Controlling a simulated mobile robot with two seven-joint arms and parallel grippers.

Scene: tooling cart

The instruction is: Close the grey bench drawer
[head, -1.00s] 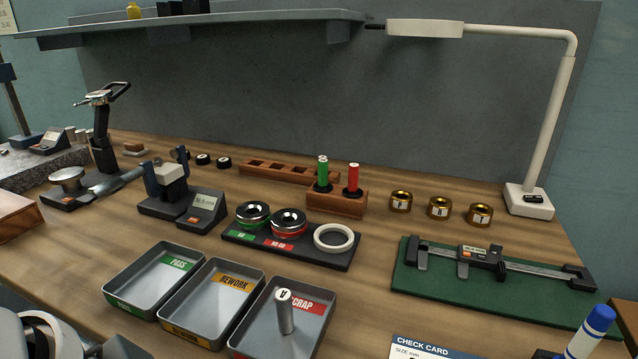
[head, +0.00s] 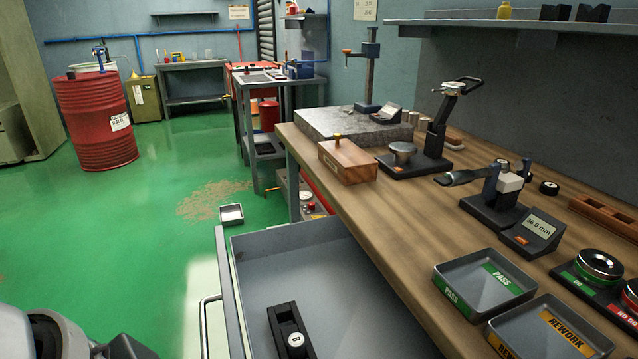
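The grey bench drawer (head: 262,262) is pulled open at the left side of the wooden bench. Its front panel (head: 228,290) faces left, with a metal bar handle (head: 204,325) on its outer side. The bottom of the drawer runs out of the picture. A black holder (head: 284,326) with a round piece marked 8 lies inside it. A white and dark part of my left arm (head: 35,335) shows at the lower left, left of the handle. Neither gripper's fingers are in view.
The bench top (head: 400,235) overhangs the drawer's right side and carries a wooden box (head: 347,163), gauges and trays, including the PASS tray (head: 486,284). Green floor lies open to the left. A small tray (head: 231,214) sits on the floor beyond the drawer.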

